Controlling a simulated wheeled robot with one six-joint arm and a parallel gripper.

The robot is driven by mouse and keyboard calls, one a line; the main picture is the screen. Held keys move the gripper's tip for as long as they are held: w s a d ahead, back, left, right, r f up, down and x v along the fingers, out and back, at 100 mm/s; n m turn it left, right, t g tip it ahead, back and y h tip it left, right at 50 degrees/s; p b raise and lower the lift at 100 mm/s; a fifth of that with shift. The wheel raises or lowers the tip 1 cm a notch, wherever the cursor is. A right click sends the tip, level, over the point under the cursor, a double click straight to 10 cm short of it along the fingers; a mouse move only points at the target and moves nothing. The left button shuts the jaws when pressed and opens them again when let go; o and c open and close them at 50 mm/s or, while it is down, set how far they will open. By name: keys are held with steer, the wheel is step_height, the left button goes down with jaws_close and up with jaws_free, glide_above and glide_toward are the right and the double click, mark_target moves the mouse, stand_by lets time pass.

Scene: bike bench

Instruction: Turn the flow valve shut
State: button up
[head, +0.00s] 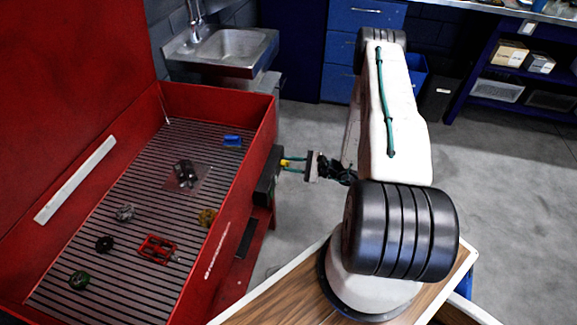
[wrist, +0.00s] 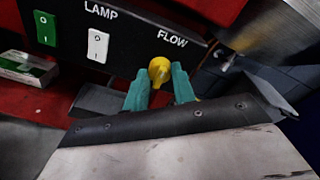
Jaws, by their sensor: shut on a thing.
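The flow valve is a yellow knob (wrist: 159,70) on a black control panel (wrist: 120,42), under the white word FLOW in the wrist view. In the head view the yellow knob (head: 285,162) shows small on the outer side of the red bench. My gripper (wrist: 160,88) has teal fingers, one on each side of the knob, and is shut on it. In the head view my gripper (head: 292,165) reaches left to the panel. The knob's lower part is hidden between the fingers.
A white LAMP switch (wrist: 97,45) and a green switch (wrist: 45,28) sit left of the knob. The red bench (head: 235,190) holds a slatted grate with a red pedal (head: 157,249) and several small parts. A sink (head: 222,48) stands behind. Grey floor right of my arm is clear.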

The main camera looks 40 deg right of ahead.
steer(key=o, duration=1)
steer(key=shift+d, duration=0.1)
steer(key=v, duration=0.7)
steer(key=shift+s+d, duration=0.2)
steer(key=shift+s, duration=0.05)
